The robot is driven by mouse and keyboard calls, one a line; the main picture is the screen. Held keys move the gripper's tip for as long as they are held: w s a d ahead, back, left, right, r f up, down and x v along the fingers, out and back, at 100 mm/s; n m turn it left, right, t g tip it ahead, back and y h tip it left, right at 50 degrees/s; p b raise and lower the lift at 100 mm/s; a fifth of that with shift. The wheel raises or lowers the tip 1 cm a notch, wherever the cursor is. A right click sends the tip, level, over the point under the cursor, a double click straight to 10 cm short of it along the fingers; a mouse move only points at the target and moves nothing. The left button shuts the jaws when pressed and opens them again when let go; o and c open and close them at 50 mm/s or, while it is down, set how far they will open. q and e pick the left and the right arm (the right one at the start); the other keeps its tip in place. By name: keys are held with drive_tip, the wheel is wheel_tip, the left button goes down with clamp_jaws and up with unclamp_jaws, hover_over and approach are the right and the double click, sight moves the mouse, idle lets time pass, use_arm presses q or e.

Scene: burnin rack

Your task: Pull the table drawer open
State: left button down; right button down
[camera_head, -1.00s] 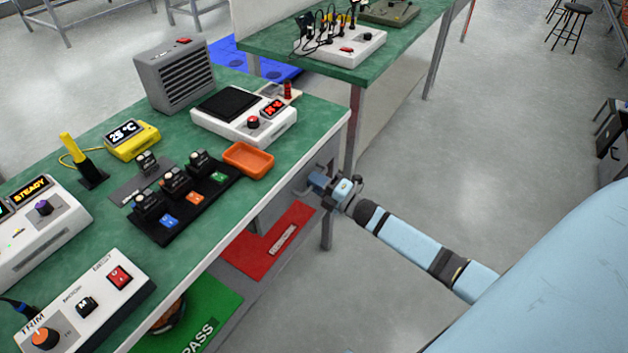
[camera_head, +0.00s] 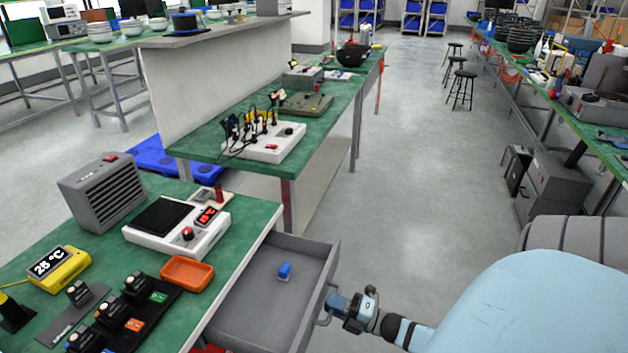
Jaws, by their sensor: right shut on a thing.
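The grey table drawer (camera_head: 250,308) stands pulled out from under the green-topped table (camera_head: 258,212), on the table's right side. A small blue block (camera_head: 285,271) lies on the drawer's floor. My right gripper (camera_head: 331,309) is at the drawer's front, shut on its handle (camera_head: 322,318). The fingertips are small in the picture and partly hidden by the gripper's own body. My left gripper is not in view.
On the table stand a grey heater box (camera_head: 103,192), a white device with a dark plate (camera_head: 177,222), an orange tray (camera_head: 187,272) and a black rack of modules (camera_head: 150,315). A second green table (camera_head: 325,125) stands behind. The floor right of the drawer is clear.

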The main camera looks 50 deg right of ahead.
drive_tip(key=shift+v, duration=1)
drive_tip(key=shift+r, duration=0.2)
drive_tip(key=c, duration=1.2)
unclamp_jaws()
drive_tip(key=v, duration=1.3)
drive_tip(key=shift+s+d+f, duration=0.1)
drive_tip(key=shift+s, duration=0.3)
